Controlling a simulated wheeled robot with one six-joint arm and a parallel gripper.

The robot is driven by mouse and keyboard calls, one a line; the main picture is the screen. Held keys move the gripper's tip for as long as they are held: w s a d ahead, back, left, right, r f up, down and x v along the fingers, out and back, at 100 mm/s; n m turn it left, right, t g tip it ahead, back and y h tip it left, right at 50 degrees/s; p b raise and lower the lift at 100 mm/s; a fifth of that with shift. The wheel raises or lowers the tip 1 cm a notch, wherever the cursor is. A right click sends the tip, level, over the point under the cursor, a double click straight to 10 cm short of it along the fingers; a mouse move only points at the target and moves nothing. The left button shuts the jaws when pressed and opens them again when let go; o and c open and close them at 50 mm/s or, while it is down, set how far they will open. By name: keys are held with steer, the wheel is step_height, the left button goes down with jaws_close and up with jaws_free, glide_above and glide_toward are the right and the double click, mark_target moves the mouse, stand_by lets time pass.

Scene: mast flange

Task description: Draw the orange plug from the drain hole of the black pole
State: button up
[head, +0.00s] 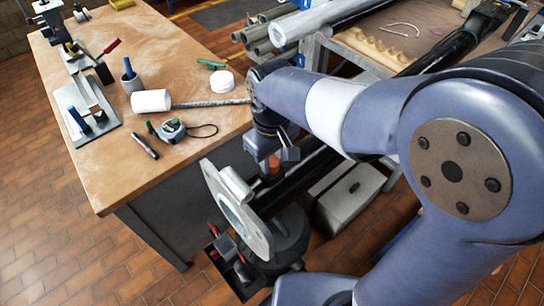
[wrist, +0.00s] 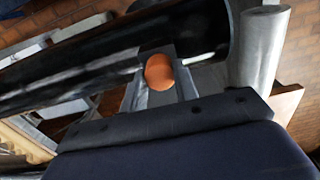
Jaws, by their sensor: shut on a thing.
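The black pole (head: 305,178) runs out from a pale flange plate (head: 214,186) beside the workbench in the head view. It crosses the upper part of the wrist view (wrist: 75,72). The orange plug (wrist: 159,72) shows as a round orange end between my gripper's fingers (wrist: 160,80), against the side of the pole. A little of its orange (head: 271,167) shows under my gripper (head: 272,160) in the head view. My gripper is shut on the plug. The drain hole is hidden, so I cannot tell how deep the plug sits.
The wooden workbench (head: 165,40) at the left holds a tape measure (head: 171,129), a marker (head: 145,146), a white roll (head: 151,101) and a lid (head: 221,80). A grey box (head: 345,195) stands beyond the pole. Pipes (head: 335,18) lie at the back.

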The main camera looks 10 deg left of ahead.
steer(key=shift+r+p, duration=2.15)
steer(key=shift+r, duration=0.35)
